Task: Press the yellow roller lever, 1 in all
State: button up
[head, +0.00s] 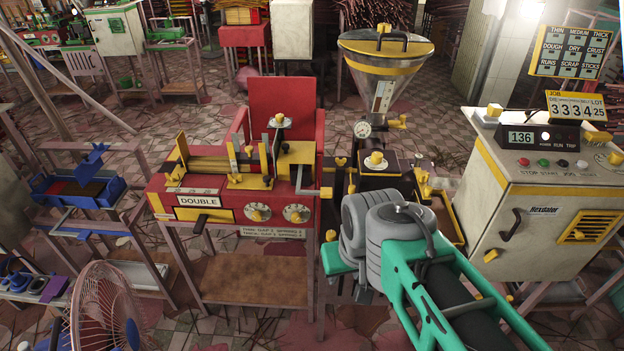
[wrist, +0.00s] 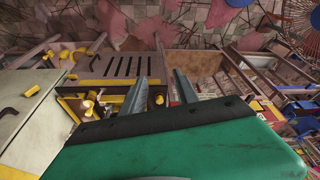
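Yellow parts sit on the red machine marked DOUBLE (head: 205,201) in the head view. A yellow-ended lever (head: 326,192) sticks out from its right side on a short grey arm; I cannot tell for certain that it is the roller lever. My gripper (wrist: 160,88) shows in the wrist view with two grey fingers apart and nothing seen held between them. A small yellow part (wrist: 159,100) shows beyond the fingers, apparently apart from them. In the head view my arm comes from the lower right, below and right of the red machine, and hides the fingers.
A hopper with a yellow-rimmed lid (head: 386,46) stands behind my arm. A cream control cabinet (head: 536,215) with buttons is at right. A pink fan (head: 104,310) stands at lower left, by a blue tray rack (head: 72,190). Tiled floor is open behind the red machine.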

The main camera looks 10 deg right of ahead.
grip_shut()
dwell(1.4)
